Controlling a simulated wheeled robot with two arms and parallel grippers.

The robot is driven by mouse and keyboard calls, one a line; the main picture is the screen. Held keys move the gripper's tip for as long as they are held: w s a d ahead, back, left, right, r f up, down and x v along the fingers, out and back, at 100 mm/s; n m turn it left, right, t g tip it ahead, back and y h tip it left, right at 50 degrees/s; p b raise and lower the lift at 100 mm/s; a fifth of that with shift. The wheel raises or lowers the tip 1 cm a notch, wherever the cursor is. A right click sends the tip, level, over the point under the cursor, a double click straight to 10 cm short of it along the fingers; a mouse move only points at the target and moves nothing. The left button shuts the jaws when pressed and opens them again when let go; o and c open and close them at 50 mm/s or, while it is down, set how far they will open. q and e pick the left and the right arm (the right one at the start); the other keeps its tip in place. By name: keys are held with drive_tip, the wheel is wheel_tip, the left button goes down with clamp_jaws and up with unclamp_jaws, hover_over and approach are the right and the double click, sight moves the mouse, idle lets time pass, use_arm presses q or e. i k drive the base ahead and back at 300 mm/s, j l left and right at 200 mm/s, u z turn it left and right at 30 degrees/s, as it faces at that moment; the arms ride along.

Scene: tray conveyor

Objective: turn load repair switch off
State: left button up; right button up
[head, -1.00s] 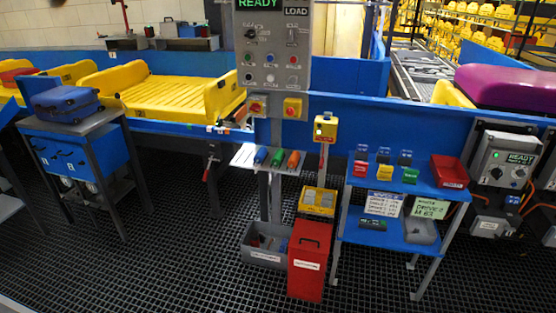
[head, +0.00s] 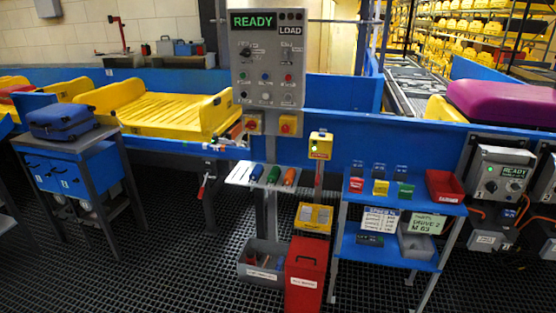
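A grey control panel (head: 267,92) stands upright in the middle of the head view. It has a green READY display (head: 253,21) and a LOAD sign (head: 290,29) at its top. Below are a black rotary switch (head: 246,52) on the left, another control (head: 287,58) on the right, and rows of coloured buttons. Neither gripper is in view.
A shelf with coloured tools (head: 262,175) juts out below the panel. A red box (head: 305,272) and a grey bin (head: 263,262) stand on the grated floor. A blue table (head: 407,200) stands to the right, a blue cart (head: 75,172) to the left. Floor between cart and bin is clear.

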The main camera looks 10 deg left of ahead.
sight(251, 124)
drive_tip(key=i+j+u, duration=0.1)
drive_tip(key=i+j, duration=0.3)
drive_tip(key=i+j+u, duration=0.1)
drive_tip(key=i+j, duration=0.3)
drive_tip(key=i+j+u, duration=0.1)
drive_tip(key=i+j, duration=0.25)
drive_tip(key=i, duration=0.2)
drive_tip(key=i+j+u, duration=0.15)
drive_tip(key=i+j, duration=0.15)
drive_tip(key=i, duration=0.15)
drive_tip(key=i+j+u, duration=0.1)
drive_tip(key=i+j, duration=0.2)
drive_tip(key=i, duration=0.2)
